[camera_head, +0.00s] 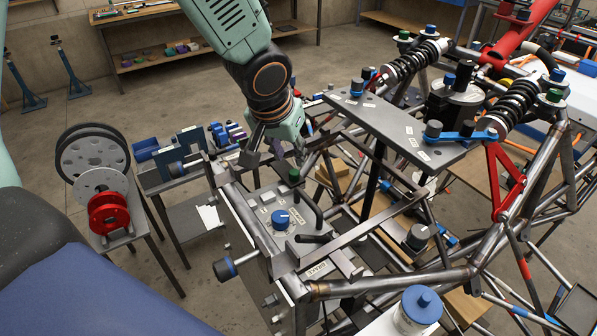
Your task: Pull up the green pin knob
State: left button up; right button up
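A small green pin knob (294,176) stands upright on the grey fixture plate (257,213), near the middle of the view. My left gripper (274,159) comes down from above, just up and left of the knob in the picture. Its fingers are spread and nothing shows between them. The right fingertip appears close to the knob; I cannot tell whether they touch. Two more green knobs sit on the shock absorber mounts, one at the top (404,35) and one at the right (554,95). My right gripper is not in view.
A blue dial (281,219) and a black bar handle (312,209) are on the plate near the knob. The tube chassis (395,280) and a raised flat plate (400,127) lie to the right. Reels (107,208) stand on a small table at left.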

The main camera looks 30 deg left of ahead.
aim_at(294, 172)
pick_arm(q)
jog(key=x, duration=0.2)
jog(key=b+x, duration=0.1)
jog(key=x, duration=0.1)
jog(key=a+b+x, duration=0.1)
jog(key=x, duration=0.2)
jog(key=shift+d+f, duration=0.1)
jog(key=shift+f, duration=0.1)
jog(key=shift+s+d+r, duration=0.1)
jog(key=shift+d, duration=0.25)
jog(key=shift+w+a, duration=0.25)
jog(key=shift+w, duration=0.1)
jog(key=shift+c, duration=0.8)
jog(key=shift+f, duration=0.25)
jog(key=shift+c, duration=0.8)
jog(key=shift+s+d+r, duration=0.15)
jog(key=shift+c, duration=1.4)
grip_shut()
